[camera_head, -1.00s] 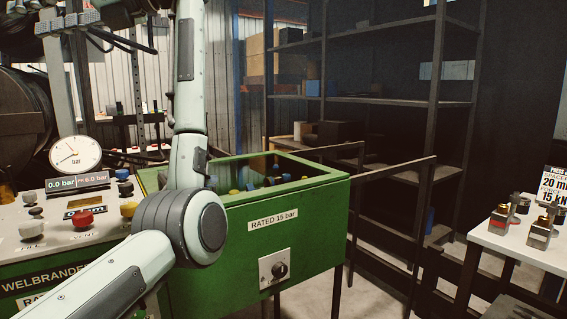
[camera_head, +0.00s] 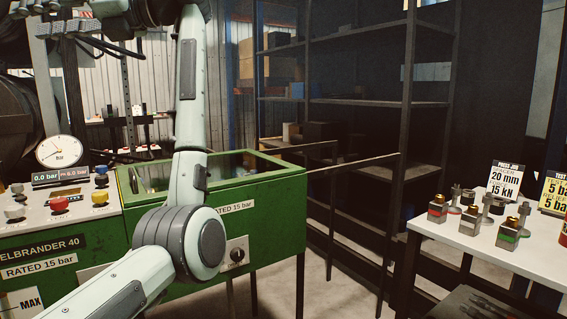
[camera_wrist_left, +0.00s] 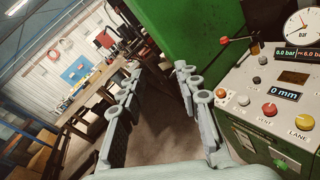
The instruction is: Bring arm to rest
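My left arm (camera_head: 188,90) rises from the bottom left of the head view, and its forearm bends over to the top left. The left gripper (camera_head: 62,26) is at the top left edge there, partly cut off. In the left wrist view the left gripper (camera_wrist_left: 157,72) has its two fingers wide apart, with nothing between them. It is in the air beside the green machine (camera_wrist_left: 196,32) and its control panel (camera_wrist_left: 245,100). My right arm and gripper do not show.
The green test box (camera_head: 262,190), marked "RATED 15 bar", stands behind my arm. A gauge (camera_head: 60,151) tops the control panel. A white table (camera_head: 462,232) with fittings and signs is at the right. Dark shelving (camera_head: 405,120) stands behind, with floor space before it.

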